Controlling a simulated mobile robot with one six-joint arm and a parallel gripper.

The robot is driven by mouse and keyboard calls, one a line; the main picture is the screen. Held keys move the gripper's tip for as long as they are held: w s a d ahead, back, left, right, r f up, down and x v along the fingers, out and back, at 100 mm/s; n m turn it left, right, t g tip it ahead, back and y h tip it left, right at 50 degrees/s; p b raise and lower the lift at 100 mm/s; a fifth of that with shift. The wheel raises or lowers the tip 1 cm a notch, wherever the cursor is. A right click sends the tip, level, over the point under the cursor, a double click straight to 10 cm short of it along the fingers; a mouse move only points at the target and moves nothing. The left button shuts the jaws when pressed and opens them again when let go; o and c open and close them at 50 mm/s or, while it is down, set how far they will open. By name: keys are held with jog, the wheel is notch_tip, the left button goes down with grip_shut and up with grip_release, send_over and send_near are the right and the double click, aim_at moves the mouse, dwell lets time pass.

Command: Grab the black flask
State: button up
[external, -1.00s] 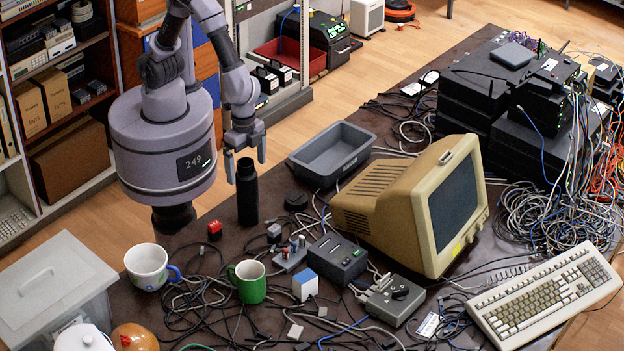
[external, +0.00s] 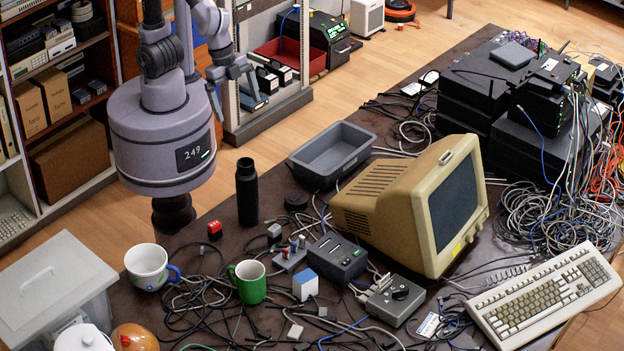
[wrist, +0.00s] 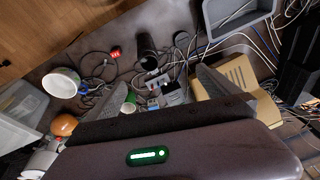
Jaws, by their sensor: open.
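The black flask (external: 247,192) stands upright on the dark table, left of the grey tray. It also shows in the wrist view (wrist: 147,47), above the gap between my fingers. My gripper (external: 241,108) is open and empty, raised above and behind the flask, clear of it. Its two spread fingers also show in the wrist view (wrist: 158,80). Nothing hides the flask in the external view.
A red block (external: 214,230), a white mug (external: 148,268) and a green mug (external: 249,283) stand near the flask. A black round disc (external: 296,201), the grey tray (external: 331,150) and a beige monitor (external: 395,215) are to its right. Loose cables cover the table front.

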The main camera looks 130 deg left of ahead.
jog(key=s+a+r+m+t+b, duration=0.1)
jog(key=s+b, duration=0.1)
jog(key=s, duration=0.2)
jog(key=s+a+r+m+t+y+b, duration=0.1)
jog(key=s+t, duration=0.1)
jog(key=s, duration=0.2)
jog(key=shift+a+b, duration=0.15)
jog(key=shift+b, duration=0.2)
jog(key=shift+s+a+r, duration=0.15)
jog(key=shift+s, duration=0.4)
jog(key=c, duration=0.4)
jog(key=shift+w, duration=0.15)
